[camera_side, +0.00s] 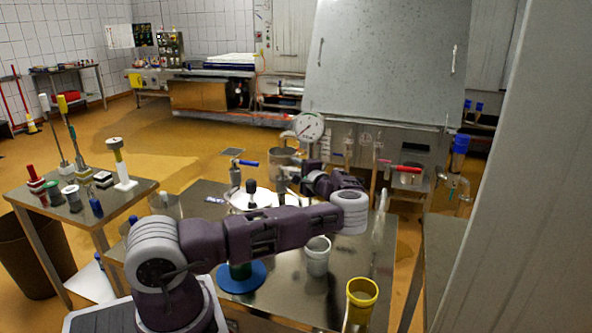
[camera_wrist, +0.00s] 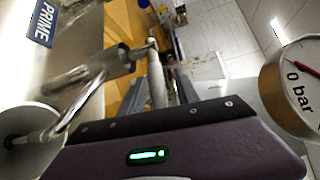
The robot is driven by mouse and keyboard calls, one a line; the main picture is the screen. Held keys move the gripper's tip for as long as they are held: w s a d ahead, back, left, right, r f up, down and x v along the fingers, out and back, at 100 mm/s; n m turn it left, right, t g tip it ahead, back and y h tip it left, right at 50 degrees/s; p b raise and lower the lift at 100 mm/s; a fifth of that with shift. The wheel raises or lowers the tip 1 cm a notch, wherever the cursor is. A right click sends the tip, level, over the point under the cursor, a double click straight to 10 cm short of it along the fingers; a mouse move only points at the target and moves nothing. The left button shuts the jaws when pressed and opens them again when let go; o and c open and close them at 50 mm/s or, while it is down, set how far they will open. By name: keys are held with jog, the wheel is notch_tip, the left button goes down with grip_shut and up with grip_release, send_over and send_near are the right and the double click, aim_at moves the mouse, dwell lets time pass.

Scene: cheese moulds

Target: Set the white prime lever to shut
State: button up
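In the wrist view, a blue PRIME label (camera_wrist: 40,23) is at the top left, sideways. Below it, a grey metal rod with a thicker cylindrical end (camera_wrist: 115,61) runs up from a round metal part (camera_wrist: 30,135). I cannot tell whether this rod is the white prime lever or which way that lever is set. My gripper (camera_side: 283,176) is over the steel table near the pressure gauge, small and partly hidden by metal parts in the side view. In the wrist view its purple body fills the bottom.
A pressure gauge (camera_side: 309,127) stands close behind my gripper; it also shows in the wrist view (camera_wrist: 292,85). A white cup (camera_side: 317,257) and yellow cup (camera_side: 361,296) are in front.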

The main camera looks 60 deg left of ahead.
grip_shut()
dwell(1.4)
